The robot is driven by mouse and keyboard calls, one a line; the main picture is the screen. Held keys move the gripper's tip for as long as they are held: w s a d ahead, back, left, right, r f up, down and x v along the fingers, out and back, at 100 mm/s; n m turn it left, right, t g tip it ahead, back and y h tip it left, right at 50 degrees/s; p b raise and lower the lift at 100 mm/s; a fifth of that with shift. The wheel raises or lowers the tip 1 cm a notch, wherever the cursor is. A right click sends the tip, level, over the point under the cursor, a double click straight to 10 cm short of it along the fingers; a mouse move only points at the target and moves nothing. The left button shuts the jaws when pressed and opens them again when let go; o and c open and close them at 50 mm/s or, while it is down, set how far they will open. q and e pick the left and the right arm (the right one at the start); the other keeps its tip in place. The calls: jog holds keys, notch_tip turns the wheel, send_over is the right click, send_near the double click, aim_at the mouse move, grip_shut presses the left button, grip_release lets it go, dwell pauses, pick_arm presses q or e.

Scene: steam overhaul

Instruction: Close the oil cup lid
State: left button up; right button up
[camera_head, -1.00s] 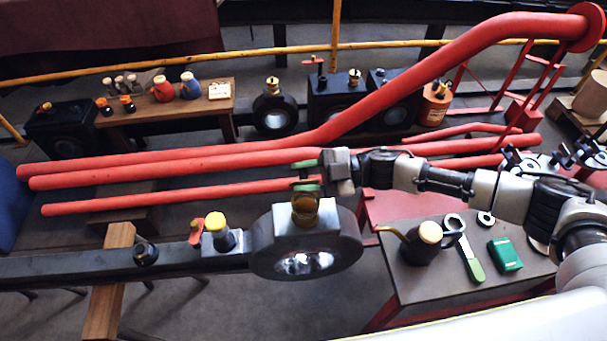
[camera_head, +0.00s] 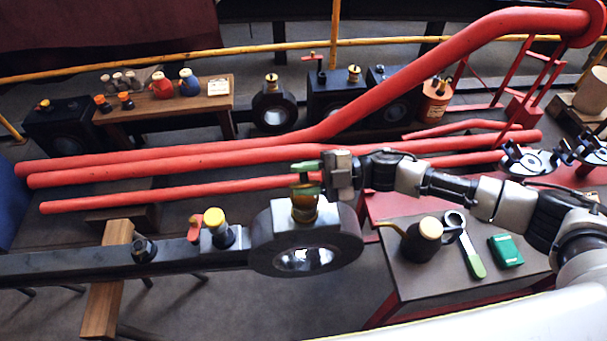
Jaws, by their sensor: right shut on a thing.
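The brass oil cup (camera_head: 304,211) stands on top of the big black rod end with a round bright bore (camera_head: 304,260). My right gripper (camera_head: 305,178) comes in from the right, directly above the cup. Its green fingertips sit one above the other and are shut on a small part at the cup's top, which seems to be the oil cup lid. The fingers mostly hide the lid, so I cannot tell its exact angle. My left gripper is not in view.
A side table (camera_head: 400,284) at the lower right holds an oil can (camera_head: 420,246), a green-handled spanner (camera_head: 473,255) and a green box (camera_head: 505,252). Red pipes (camera_head: 150,195) run behind.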

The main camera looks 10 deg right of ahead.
jog(key=shift+s+f+n+b, duration=0.2)
jog(key=shift+s+n+b, duration=0.15)
jog(key=shift+n, duration=0.5)
jog(key=shift+s+f+n+b, duration=0.2)
jog(key=shift+n+b, duration=0.25)
jog(key=shift+n, duration=0.7)
jog(key=o, duration=0.8)
jog(key=shift+s, duration=0.1)
jog(key=shift+c, duration=0.2)
jog(key=shift+s+f, duration=0.15)
jog(key=shift+f, duration=0.1)
